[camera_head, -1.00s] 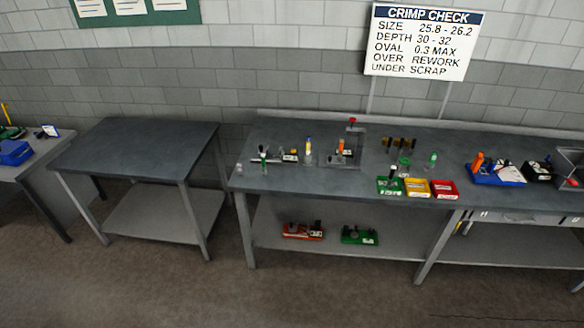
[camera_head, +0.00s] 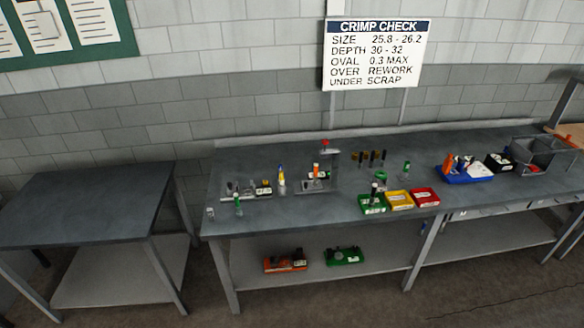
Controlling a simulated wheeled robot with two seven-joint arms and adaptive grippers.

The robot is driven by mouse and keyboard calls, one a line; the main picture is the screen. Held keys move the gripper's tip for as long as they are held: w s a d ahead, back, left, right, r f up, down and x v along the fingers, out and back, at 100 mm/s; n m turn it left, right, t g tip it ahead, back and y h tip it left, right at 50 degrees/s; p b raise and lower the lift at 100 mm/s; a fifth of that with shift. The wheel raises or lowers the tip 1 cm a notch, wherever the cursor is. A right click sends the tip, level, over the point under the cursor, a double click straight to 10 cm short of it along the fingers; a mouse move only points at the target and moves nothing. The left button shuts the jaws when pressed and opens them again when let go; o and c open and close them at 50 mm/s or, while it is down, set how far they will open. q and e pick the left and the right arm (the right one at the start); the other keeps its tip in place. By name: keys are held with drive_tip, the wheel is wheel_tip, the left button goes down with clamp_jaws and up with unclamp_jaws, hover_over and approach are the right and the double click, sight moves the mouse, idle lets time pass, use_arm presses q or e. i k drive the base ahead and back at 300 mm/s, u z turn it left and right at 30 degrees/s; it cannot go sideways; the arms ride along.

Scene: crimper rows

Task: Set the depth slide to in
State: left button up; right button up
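The depth slide cannot be made out for certain at this distance. A small fixture with a red knob (camera_head: 325,144) on a post stands at the back of the long workbench (camera_head: 270,212). An orange-topped item (camera_head: 316,170) sits in that fixture. To its left, a gauge-like device (camera_head: 245,189) lies on the bench, with a yellow and blue upright item (camera_head: 282,178) between them. Neither of my grippers shows in the view.
Green (camera_head: 371,204), yellow (camera_head: 399,200) and red (camera_head: 424,197) trays line the front edge. A blue tray (camera_head: 466,171) and black box (camera_head: 499,162) stand further right. An empty side table (camera_head: 80,205) is at left. Floor shows in front of the bench.

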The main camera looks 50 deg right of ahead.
sight(312, 183)
drive_tip(key=z, duration=0.45)
drive_tip(key=i, duration=1.65)
drive_tip(key=z, duration=1)
